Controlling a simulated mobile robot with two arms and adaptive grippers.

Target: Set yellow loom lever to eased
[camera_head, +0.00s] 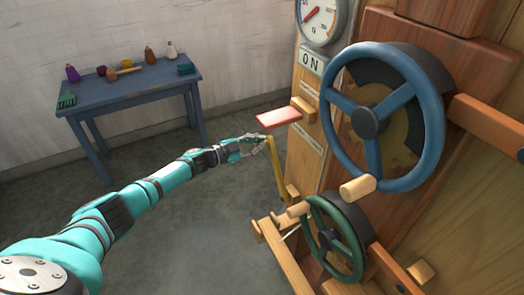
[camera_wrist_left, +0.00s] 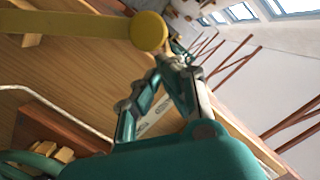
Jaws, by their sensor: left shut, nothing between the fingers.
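The yellow loom lever (camera_head: 276,170) is a slim bar on the side of the wooden loom frame. In the head view it runs up and slightly left from a small wooden block, its upper end beside my left gripper (camera_head: 260,143). In the left wrist view the lever (camera_wrist_left: 70,23) crosses the top left and ends in a round yellow knob (camera_wrist_left: 150,31). My left gripper (camera_wrist_left: 175,62) is shut and empty, its fingertips just below and right of the knob. I cannot tell whether they touch. My right gripper is not in view.
A red paddle (camera_head: 279,117) juts out just above the lever. A blue wheel (camera_head: 435,120) and a green wheel (camera_head: 355,240) are on the loom to the right. A blue table (camera_head: 130,93) stands back left; the floor between is clear.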

